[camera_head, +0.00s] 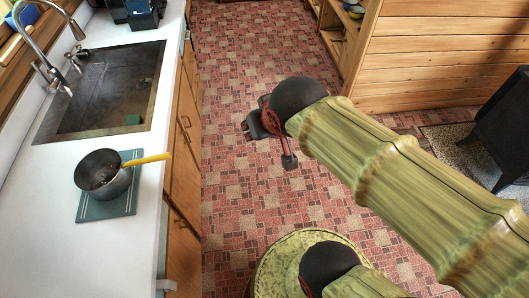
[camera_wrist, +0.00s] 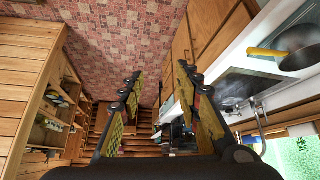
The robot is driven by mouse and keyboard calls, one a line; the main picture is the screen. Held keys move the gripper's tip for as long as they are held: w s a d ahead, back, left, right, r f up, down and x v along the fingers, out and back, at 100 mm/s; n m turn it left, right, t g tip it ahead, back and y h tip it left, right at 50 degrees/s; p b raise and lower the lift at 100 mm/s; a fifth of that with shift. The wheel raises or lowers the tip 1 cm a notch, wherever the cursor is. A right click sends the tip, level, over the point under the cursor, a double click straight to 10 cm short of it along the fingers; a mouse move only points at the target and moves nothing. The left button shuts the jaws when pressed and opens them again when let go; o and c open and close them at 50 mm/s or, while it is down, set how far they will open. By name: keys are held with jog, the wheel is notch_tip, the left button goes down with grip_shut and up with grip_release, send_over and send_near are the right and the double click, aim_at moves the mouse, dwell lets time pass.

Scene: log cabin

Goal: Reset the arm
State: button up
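My arm stretches from the lower right over the floor in the head view, with my gripper (camera_head: 269,146) at its end, above the tiled floor and to the right of the counter. In the wrist view my gripper (camera_wrist: 158,92) has its two fingers wide apart, with nothing between them. It is open and empty, touching nothing that I can see.
A pot (camera_head: 103,174) with a yellow handle stands on a green board (camera_head: 92,211) on the white counter (camera_head: 40,222). Behind it is a sink (camera_head: 103,98) with a tap (camera_head: 50,74). A black stove (camera_head: 505,128) stands right. The patterned floor (camera_head: 250,45) is clear.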

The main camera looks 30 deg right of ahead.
jog(key=s+a+n+g+y, duration=0.1)
jog(key=s+a, duration=0.2)
jog(key=s, duration=0.4)
jog(key=shift+f+g, duration=0.3)
jog(key=shift+f, duration=0.1)
jog(key=shift+d, duration=0.1)
dwell(0.5)
